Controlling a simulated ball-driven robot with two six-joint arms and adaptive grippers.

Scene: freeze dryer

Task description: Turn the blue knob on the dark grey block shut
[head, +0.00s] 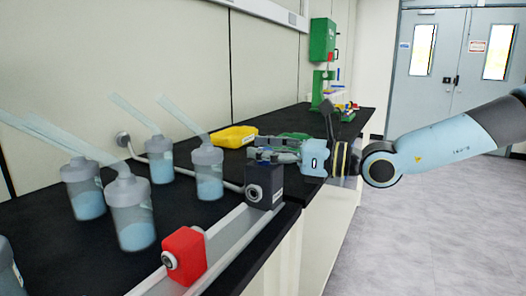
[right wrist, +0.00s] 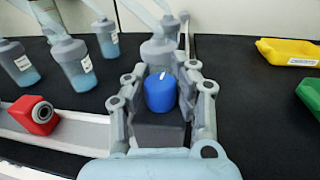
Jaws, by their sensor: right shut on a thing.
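The dark grey block (head: 263,188) stands on the metal rail at the edge of the black bench. It also shows in the right wrist view (right wrist: 158,134), in front of my palm. The blue knob (right wrist: 160,92) sits on top of it, with a white mark on its upper face. In the head view the knob is hidden behind my fingers. My right gripper (head: 262,153) reaches in from the right above the block. In the right wrist view its grey fingers (right wrist: 160,85) stand on both sides of the knob, shut on it. My left gripper is not in view.
A red block (head: 184,254) sits on the same rail (head: 222,240), nearer the front. Several flasks with blue contents (head: 130,212) stand left of the rail. A yellow tray (head: 236,137) and a green tray (right wrist: 310,94) lie farther back. A green stand (head: 322,50) is at the bench's far end.

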